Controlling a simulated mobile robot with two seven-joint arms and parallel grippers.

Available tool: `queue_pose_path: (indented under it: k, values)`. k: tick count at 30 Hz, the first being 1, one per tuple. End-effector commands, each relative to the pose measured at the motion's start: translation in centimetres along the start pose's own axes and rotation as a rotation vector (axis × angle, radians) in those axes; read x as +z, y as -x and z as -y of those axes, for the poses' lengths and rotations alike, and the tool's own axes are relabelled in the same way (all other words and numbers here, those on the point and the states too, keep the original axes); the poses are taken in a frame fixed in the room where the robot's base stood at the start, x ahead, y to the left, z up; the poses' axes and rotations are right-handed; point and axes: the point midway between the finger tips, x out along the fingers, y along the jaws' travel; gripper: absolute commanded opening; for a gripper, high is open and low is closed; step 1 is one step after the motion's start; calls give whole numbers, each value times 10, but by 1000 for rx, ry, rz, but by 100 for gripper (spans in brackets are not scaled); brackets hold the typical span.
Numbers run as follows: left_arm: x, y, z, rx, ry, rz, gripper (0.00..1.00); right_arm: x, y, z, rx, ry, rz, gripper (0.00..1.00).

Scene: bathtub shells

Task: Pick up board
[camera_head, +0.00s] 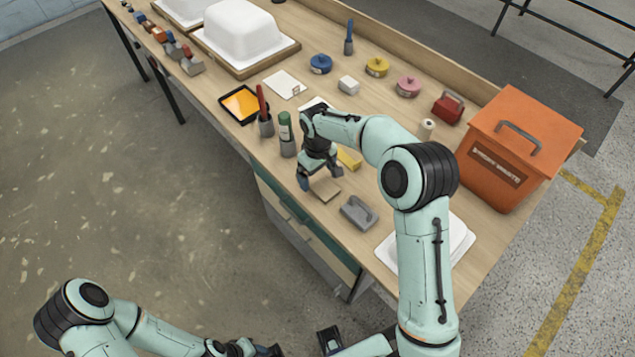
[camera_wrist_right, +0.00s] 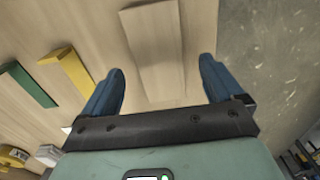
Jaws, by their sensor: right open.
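The board, a small flat light-wood piece (camera_head: 325,190), lies on the workbench near its front edge. In the right wrist view the board (camera_wrist_right: 152,45) shows as a pale slab ahead of and between the two fingertips. My right gripper (camera_head: 320,176) is open above the board, with fingers pointing down. I cannot tell the exact height above the board. My left arm's end (camera_head: 245,348) is at the bottom of the head view, partly cut off, away from the bench.
A grey tool (camera_head: 358,212) and a yellow block (camera_head: 349,158) lie close to the board. An orange bin (camera_head: 515,145) stands right. A white tub shell (camera_head: 243,32) is at the back left.

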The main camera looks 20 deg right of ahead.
Motion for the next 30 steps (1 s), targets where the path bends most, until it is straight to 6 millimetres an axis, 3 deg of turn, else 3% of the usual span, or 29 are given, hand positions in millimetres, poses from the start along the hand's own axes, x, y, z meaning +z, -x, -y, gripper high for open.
queue_pose_path:
  k: [6, 13, 14, 19, 30]
  values:
    - [0, -1, 0, 0, 0, 0, 43, 1, -24, 0, 0, 0, 0, 94]
    - [0, -1, 0, 0, 0, 0, 43, 0, -25, 0, 0, 0, -1, 94]
    - [0, -1, 0, 0, 0, 0, 43, 0, -25, 0, 0, 0, -1, 87]
    - [0, -1, 0, 0, 0, 0, 43, 0, -24, 0, 1, 0, -1, 32]
    - [0, 0, 0, 0, 0, 0, 43, 0, -17, 0, 1, 0, -4, 30]
